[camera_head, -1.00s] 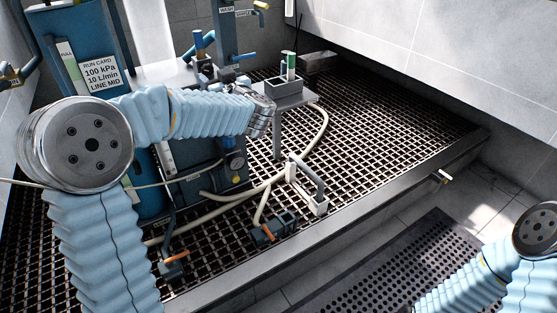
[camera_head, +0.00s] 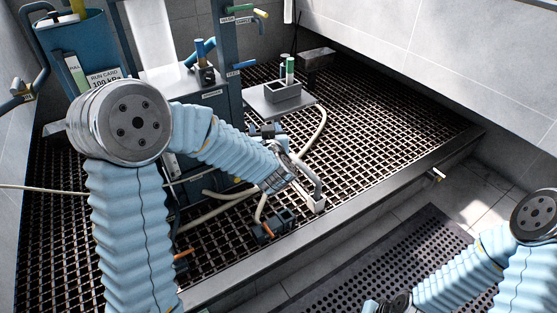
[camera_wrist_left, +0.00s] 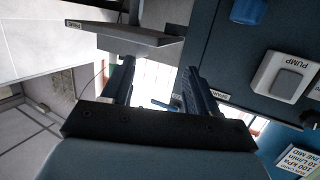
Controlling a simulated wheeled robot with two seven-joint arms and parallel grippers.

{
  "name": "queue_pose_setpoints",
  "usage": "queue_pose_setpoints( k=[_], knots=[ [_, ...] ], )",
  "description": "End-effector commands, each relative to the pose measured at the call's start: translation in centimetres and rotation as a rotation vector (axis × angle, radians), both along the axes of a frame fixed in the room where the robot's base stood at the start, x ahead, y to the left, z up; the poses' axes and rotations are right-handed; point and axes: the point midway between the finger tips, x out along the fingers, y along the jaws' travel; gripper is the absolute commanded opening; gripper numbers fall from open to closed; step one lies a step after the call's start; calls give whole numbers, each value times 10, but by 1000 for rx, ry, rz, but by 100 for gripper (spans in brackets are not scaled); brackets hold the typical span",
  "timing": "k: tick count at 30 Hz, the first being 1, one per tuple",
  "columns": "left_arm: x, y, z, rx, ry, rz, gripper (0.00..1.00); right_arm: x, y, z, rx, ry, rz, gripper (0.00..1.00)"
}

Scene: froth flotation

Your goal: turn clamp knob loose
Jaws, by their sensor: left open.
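My left gripper (camera_head: 267,132) is over the grating in the head view, in front of the grey shelf and beside the blue machine. In the left wrist view its two dark fingers (camera_wrist_left: 157,88) are apart with nothing between their tips. A small blue handle-like part (camera_wrist_left: 166,104) shows beyond the gap between the fingers; I cannot tell whether it is the clamp knob. No clamp knob can be made out for certain in the head view. My right gripper (camera_head: 386,305) is partly cut off at the bottom edge, and its jaws are unclear.
A grey shelf (camera_head: 276,104) holds a block with a green-and-white tube. A pale hose (camera_head: 318,135) and a grey bent bar (camera_head: 309,175) are near my left wrist. Orange-handled fittings (camera_head: 267,230) lie on the grating (camera_head: 400,125). A PUMP switch (camera_wrist_left: 284,76) is on the machine.

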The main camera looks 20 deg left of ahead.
Motion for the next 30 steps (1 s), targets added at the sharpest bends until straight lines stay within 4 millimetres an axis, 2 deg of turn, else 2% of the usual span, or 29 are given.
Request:
queue_pose_setpoints(
  k=[1, 9, 15, 21, 30],
  knots=[
    [0, -4, -8, -12, 29, -27, 59, 0, 0, 9, 0, 0, 0, 0],
    [-9, -28, -60, -97, 163, -162, 59, 0, 0, 28, 0, 0, 0, 0],
    [-19, -41, -88, -147, 239, -221, 59, 0, 0, 36, 0, 0, 0, 0],
    [-24, -45, -99, -168, 269, -243, 59, 0, 0, 38, 0, 0, 0, 0],
    [-25, -46, -102, -171, 276, -247, 59, 0, 0, 37, 0, 0, 0, 0]
  ],
)
